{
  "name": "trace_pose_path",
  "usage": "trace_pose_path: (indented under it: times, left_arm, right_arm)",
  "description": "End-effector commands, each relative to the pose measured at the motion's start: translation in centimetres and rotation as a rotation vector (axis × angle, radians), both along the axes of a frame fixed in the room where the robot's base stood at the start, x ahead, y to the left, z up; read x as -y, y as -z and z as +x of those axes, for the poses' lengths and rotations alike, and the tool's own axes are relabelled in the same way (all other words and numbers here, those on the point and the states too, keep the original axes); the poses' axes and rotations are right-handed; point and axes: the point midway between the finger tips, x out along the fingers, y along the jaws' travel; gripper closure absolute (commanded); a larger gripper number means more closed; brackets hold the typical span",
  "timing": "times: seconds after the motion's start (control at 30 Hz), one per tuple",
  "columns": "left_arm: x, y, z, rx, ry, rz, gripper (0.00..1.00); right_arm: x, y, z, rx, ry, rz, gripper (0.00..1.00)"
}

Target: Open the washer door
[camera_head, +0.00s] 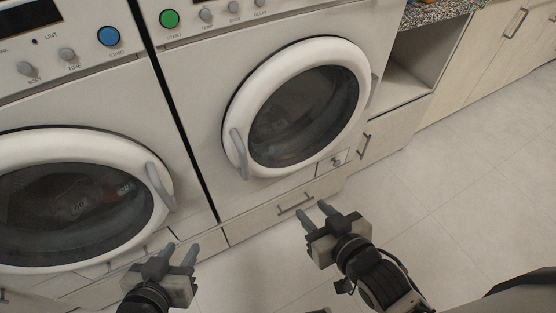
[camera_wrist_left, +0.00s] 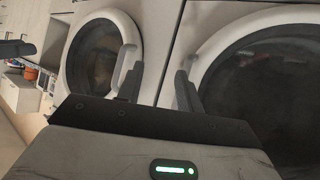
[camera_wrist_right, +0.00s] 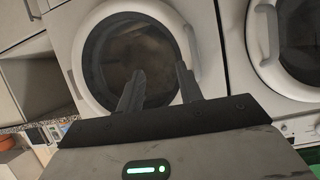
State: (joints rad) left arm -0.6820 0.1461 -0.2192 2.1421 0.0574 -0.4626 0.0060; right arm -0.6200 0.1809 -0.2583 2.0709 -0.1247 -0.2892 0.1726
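The white front-loading machine with a green start button (camera_head: 169,18), apparently the washer (camera_head: 190,75), stands in the middle of the head view. Its round door (camera_head: 352,60) looks shut, with a grey handle (camera_head: 239,154) on its left side. The door also shows in the left wrist view (camera_wrist_left: 75,40) and the right wrist view (camera_wrist_right: 75,60). My left gripper (camera_head: 181,250) is open and empty, low in front of the neighbouring machine. My right gripper (camera_head: 316,213) is open and empty, below and in front of the washer door, apart from the handle.
A second machine (camera_head: 75,85) labelled LINT stands left of the washer; its door is shut, with a grey handle (camera_head: 160,187). A drawer (camera_head: 285,205) lies below the washer. Cabinets (camera_head: 490,50) and an open cubby stand right. The tiled floor (camera_head: 450,210) is clear at right.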

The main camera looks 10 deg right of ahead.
Motion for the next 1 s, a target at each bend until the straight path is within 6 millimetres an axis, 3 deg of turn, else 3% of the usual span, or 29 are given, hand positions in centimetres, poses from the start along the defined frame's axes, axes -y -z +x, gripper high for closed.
trace_pose_path:
  times: [0.03, 0.1, 0.3, 0.47, 1.0]
  left_arm:
    - [0.2, 2.0, 0.0, 0.016, 0.000, -0.015, 0.64]
    - [0.4, 2.7, 0.0, 0.031, -0.002, -0.031, 0.64]
    - [0.6, 3.0, 0.1, 0.062, -0.003, -0.061, 0.64]
    - [0.7, 2.5, 0.2, 0.063, -0.003, -0.063, 0.64]
    - [0.6, 2.9, 0.2, 0.064, -0.005, -0.061, 0.64]
  right_arm:
    - [-0.7, 1.7, 1.3, 0.095, -0.025, 0.012, 0.64]
    - [-2.0, 1.5, 2.4, 0.218, -0.077, 0.043, 0.64]
    - [-5.1, 0.6, 2.9, 0.403, -0.228, 0.116, 0.64]
    - [-6.1, -0.1, 4.1, 0.420, -0.242, 0.126, 0.64]
    - [-11.5, 0.0, 13.9, 0.417, -0.238, 0.126, 0.64]
